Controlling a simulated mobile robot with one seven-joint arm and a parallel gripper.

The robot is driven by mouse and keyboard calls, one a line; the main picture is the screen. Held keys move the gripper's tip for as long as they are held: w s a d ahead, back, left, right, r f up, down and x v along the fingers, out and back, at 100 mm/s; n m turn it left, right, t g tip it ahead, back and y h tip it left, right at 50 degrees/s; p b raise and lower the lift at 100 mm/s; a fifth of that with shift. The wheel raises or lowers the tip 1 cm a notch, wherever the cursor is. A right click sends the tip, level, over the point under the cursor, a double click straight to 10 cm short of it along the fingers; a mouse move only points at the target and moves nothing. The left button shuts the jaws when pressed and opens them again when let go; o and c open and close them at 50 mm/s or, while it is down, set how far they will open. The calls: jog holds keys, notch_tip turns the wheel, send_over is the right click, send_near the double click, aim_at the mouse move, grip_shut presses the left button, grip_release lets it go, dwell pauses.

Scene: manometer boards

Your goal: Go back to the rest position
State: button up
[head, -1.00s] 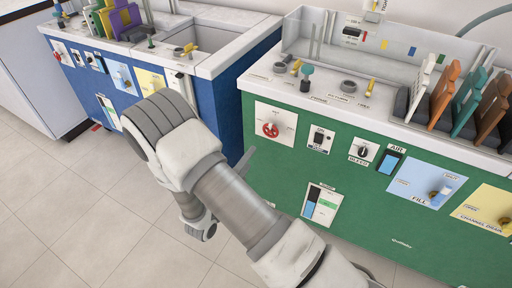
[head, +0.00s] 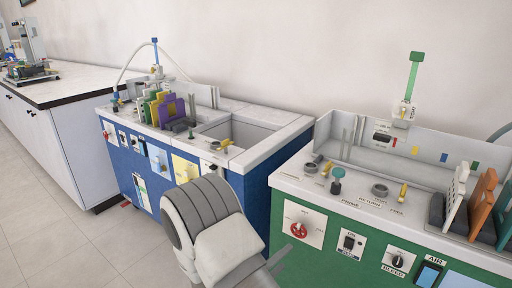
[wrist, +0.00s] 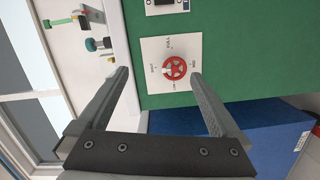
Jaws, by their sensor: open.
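My gripper (wrist: 158,77) shows in the wrist view with its two fingers spread apart and nothing between them. Beyond the fingertips is the green manometer board (wrist: 230,45), with a red round knob (wrist: 174,68) on a white plate seen between the fingers. The gripper is apart from the knob, though the exact gap cannot be told. In the head view my arm is at the bottom centre, in front of the gap between the blue board (head: 255,210) and the green board (head: 285,245). The same red knob shows in the head view (head: 299,230).
The green board's top carries a teal-topped valve (head: 337,174), yellow levers and several coloured panels at right. The blue board has an open basin (head: 245,134). A white cabinet (head: 75,150) stands at far left. The tiled floor (head: 55,240) at lower left is clear.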

jog(key=s+d+r+m+g+h, duration=0.2)
jog(key=s+d+r+m+g, duration=0.1)
jog(key=d+r+g, duration=0.35)
jog(key=s+d+r+m+g+y, duration=0.25)
jog(key=s+r+y, duration=0.2)
jog(key=s, duration=0.25)
jog(key=s+d+r+m+g+y, duration=0.2)
jog(key=s+d+r+g+y, duration=0.15)
jog(key=s+r, duration=0.35)
jog(key=s+a+r+t+y, duration=0.4)
jog(key=a+r+t+y, duration=0.1)
jog(key=r+t+y, duration=0.1)
notch_tip(320, 180, up, 22)
jog(key=p, duration=2.2)
jog(key=shift+s+n, duration=0.2)
jog(key=shift+n, duration=0.15)
jog(key=shift+a, duration=0.1)
